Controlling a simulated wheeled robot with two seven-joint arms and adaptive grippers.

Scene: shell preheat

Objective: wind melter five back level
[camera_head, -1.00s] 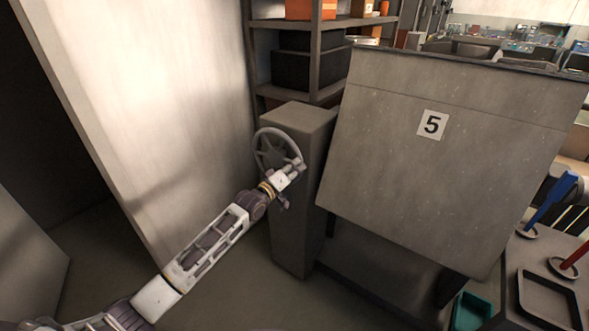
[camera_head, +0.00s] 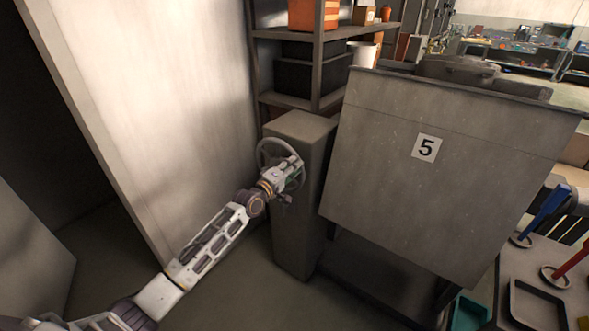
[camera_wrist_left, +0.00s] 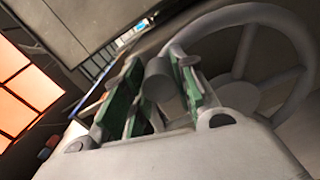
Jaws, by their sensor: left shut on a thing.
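Melter five (camera_head: 385,165) is a grey box with a white "5" label (camera_head: 426,148). It leans over, with its front tilted, right of a grey post (camera_head: 302,215). A grey handwheel (camera_head: 263,150) is on the post, and its rim and spokes fill the right of the left wrist view (camera_wrist_left: 238,14). My left gripper (camera_head: 287,185) is at the wheel, partly covering it. In the wrist view its green-padded fingers (camera_wrist_left: 158,92) are shut around the wheel's short round handle (camera_wrist_left: 163,76). My right gripper does not show.
A pale wall panel (camera_head: 150,110) stands close left of my arm. Shelves (camera_head: 318,75) with boxes are behind the post. At right, a bench holds a blue handle (camera_head: 548,210), a red handle (camera_head: 575,260) and a dark tray (camera_head: 535,310). A teal bin (camera_head: 468,312) is below the melter.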

